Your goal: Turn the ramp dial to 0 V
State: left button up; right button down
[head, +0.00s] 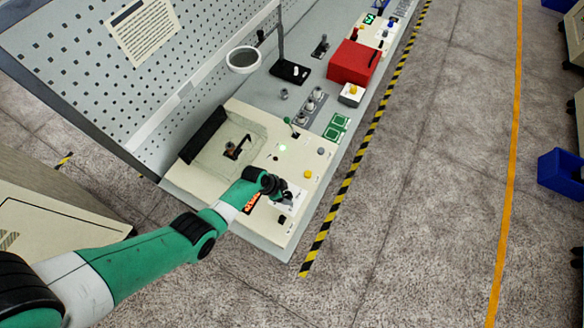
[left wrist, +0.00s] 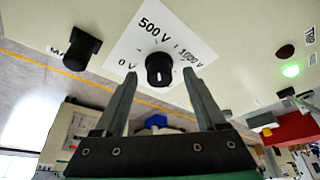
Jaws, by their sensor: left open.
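The ramp dial is a round black knob (left wrist: 160,69) on a white label plate (left wrist: 130,52) marked 0 V, 500 V and 1000 V in the left wrist view. A small light mark shows on the knob's face, but I cannot tell which value it points to. My left gripper (left wrist: 160,77) is open, with one finger on each side of the knob. I cannot tell whether the fingers touch it. In the head view my left gripper (head: 280,190) is over the front part of the cream console (head: 292,158) and hides the dial. My right gripper is not in view.
Another black knob (left wrist: 75,48) sits left of the plate. A lit green lamp (left wrist: 291,71) is at the right.

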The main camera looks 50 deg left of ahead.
pick_arm(q)
grip_shut()
dwell(0.4)
